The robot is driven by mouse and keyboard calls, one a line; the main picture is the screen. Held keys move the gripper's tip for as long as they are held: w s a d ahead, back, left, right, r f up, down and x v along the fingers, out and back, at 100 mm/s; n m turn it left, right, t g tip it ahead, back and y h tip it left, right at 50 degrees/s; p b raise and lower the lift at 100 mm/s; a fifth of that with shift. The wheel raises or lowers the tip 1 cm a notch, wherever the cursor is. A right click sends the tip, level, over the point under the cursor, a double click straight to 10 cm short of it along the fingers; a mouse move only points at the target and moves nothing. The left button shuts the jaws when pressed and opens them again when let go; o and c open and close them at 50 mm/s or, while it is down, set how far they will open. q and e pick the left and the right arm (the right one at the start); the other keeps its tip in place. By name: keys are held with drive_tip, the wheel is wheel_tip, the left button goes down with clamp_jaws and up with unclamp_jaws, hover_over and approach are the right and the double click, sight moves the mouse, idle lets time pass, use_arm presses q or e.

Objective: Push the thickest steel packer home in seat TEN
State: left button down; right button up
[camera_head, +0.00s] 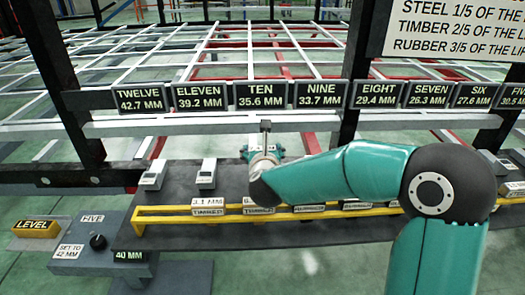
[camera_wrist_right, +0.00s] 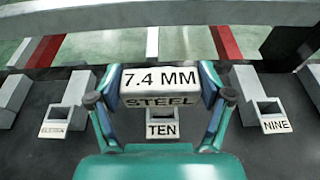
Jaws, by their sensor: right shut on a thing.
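My right gripper (camera_head: 264,152) is shut on a pale block marked 7.4 MM STEEL, the steel packer (camera_wrist_right: 160,80); the fingers (camera_wrist_right: 160,97) clasp its two ends. In the right wrist view, seat TEN (camera_wrist_right: 163,130) shows just below the packer, between the fingers, its upper part hidden by the packer. The packer is lined up sideways with seat TEN; I cannot tell whether it touches the seat. In the head view the gripper is below the TEN 35.6 MM sign (camera_head: 260,95), and the arm hides seat TEN. My left gripper is not in view.
Seat NINE (camera_wrist_right: 272,117) and seat ELEVEN (camera_wrist_right: 66,120) flank seat TEN. A yellow rack (camera_head: 160,210) of labelled packers runs along the front of the dark bench. A white chassis rail (camera_head: 200,122) crosses behind. A blue-grey box with a knob (camera_head: 85,240) stands at lower left.

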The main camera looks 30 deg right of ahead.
drive_tip(key=shift+f, duration=2.1)
drive_tip(key=o, duration=1.3)
drive_tip(key=shift+c, duration=0.2)
drive_tip(key=shift+o, duration=0.6)
drive_tip(key=shift+f, duration=0.1)
drive_tip(key=shift+f, duration=0.1)
drive_tip(key=shift+s+a, duration=0.1)
drive_tip(key=v, duration=0.4)
drive_tip(key=f+v, duration=0.1)
drive_tip(key=shift+s+a+r, duration=0.2)
drive_tip(key=shift+s+a, duration=0.05)
drive_tip(key=shift+a, duration=0.3)
drive_tip(key=r+v, duration=0.1)
drive_tip(key=v, duration=0.5)
drive_tip(key=shift+d, duration=0.4)
